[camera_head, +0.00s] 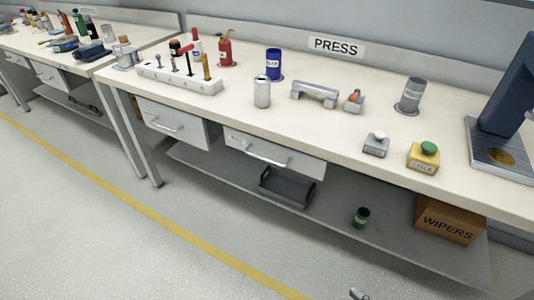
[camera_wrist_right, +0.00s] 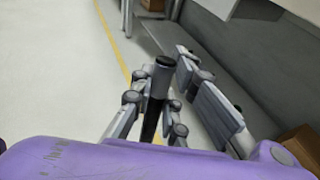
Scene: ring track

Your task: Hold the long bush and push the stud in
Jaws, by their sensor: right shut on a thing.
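In the right wrist view, my right gripper (camera_wrist_right: 153,100) is shut on a long dark cylinder with a grey upper end (camera_wrist_right: 155,102), which looks like the long bush. Its round end face is dark; I cannot tell whether anything sits in it. Grey jointed gripper parts (camera_wrist_right: 216,108) lie just right of the cylinder and look like my left gripper; their grip is unclear. I cannot make out the stud. In the head view only a small grey tip (camera_head: 357,294) shows at the bottom edge.
The white workbench (camera_head: 330,125) carries a silver can (camera_head: 262,92), a blue cup (camera_head: 274,63), a grey cup (camera_head: 410,95), a tool rack (camera_head: 180,80) and a green button box (camera_head: 424,156). A wipers box (camera_head: 450,220) is on the lower shelf.

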